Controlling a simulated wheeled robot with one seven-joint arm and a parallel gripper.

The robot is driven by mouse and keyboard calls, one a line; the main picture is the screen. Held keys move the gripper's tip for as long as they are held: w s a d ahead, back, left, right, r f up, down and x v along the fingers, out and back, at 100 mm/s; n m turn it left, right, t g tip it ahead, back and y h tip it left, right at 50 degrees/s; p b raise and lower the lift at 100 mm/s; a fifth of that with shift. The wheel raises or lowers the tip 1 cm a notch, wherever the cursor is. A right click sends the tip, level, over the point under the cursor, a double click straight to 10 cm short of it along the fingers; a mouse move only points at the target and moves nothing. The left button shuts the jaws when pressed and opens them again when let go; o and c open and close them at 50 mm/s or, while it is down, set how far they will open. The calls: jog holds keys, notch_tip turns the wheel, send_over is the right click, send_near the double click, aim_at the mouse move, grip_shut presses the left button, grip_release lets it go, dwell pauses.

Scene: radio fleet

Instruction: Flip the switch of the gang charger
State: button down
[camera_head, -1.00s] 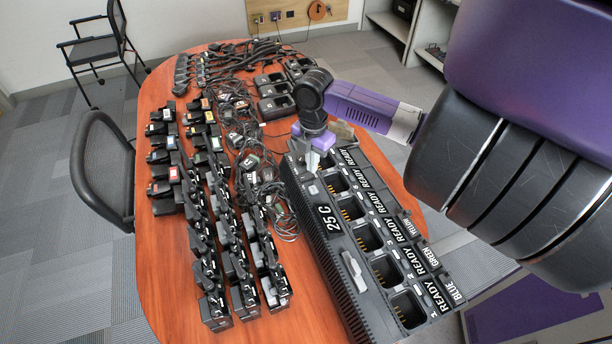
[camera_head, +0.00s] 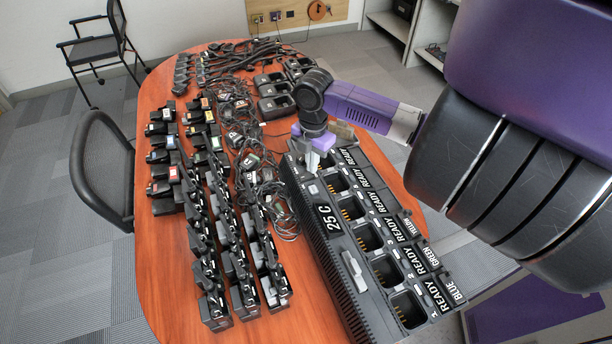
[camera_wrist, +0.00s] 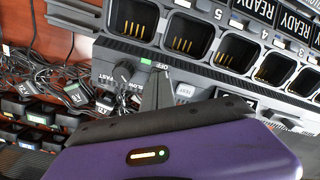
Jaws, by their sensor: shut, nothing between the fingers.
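The gang charger (camera_head: 345,275), a long black unit with a row of empty pockets and READY labels, stands on the table and is marked 25 C. My gripper (camera_head: 312,163) is at its far left end; its fingers are shut and empty. In the wrist view my fingertips (camera_wrist: 157,82) are over the charger's (camera_wrist: 215,75) edge panel, close to an OFF label and a small green patch (camera_wrist: 146,61). A round dial (camera_wrist: 125,72) marked FAST and SLOW is to their left. The fingers cover part of the panel; I cannot tell whether they touch the switch or how it is set.
Several rows of radios (camera_head: 205,270) stand left of the charger on the wooden table (camera_head: 165,290). Tangled cables (camera_head: 262,180) lie between them. Single chargers (camera_head: 273,105) stand at the back. A chair (camera_head: 90,165) is at the left edge.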

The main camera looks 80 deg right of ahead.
jog(key=shift+f+b, duration=0.55)
jog(key=shift+f, duration=0.25)
jog(key=shift+r, duration=0.1)
jog(key=shift+r+p, duration=2.75)
jog(key=shift+r, duration=0.75)
